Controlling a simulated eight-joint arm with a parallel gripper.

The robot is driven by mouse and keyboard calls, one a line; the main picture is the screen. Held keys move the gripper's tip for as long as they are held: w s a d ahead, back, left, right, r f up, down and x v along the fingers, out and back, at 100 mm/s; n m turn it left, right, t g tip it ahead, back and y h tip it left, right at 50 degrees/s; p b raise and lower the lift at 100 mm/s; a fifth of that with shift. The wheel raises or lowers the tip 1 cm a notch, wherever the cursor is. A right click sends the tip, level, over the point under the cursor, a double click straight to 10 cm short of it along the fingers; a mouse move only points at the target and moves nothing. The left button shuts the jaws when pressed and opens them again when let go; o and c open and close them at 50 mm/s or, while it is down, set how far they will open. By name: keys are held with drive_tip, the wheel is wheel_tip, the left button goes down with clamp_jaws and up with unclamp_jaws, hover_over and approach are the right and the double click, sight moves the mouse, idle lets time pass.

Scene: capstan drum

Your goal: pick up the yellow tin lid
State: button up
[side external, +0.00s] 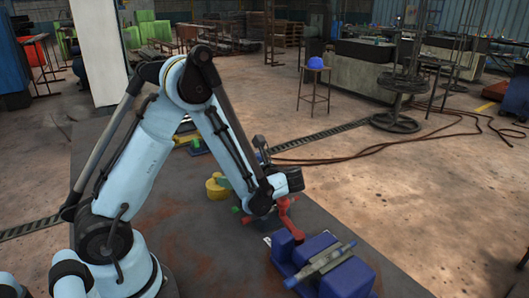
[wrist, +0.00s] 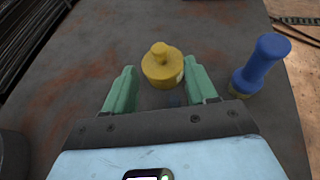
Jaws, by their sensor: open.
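The yellow tin lid (wrist: 162,70) is a round yellow piece with a raised knob on top, in the upper middle of the wrist view. It also shows in the side view as a yellow round piece (side external: 214,190) on the dark table. My gripper (wrist: 160,82) is open, with its two green fingers apart. The lid lies between and just beyond the fingertips, with dark table showing on either side of it. I see no clear contact. In the side view my gripper (side external: 230,197) is low beside the lid, partly hidden by my arm.
A blue knobbed piece (wrist: 262,66) stands to the right of the right finger in the wrist view. A blue vise-like block (side external: 322,268) sits at the table's front right in the side view. The table left of the lid is bare in the wrist view.

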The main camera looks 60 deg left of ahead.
drive_tip(key=x, duration=0.6)
drive_tip(key=shift+s, duration=0.1)
clamp_jaws()
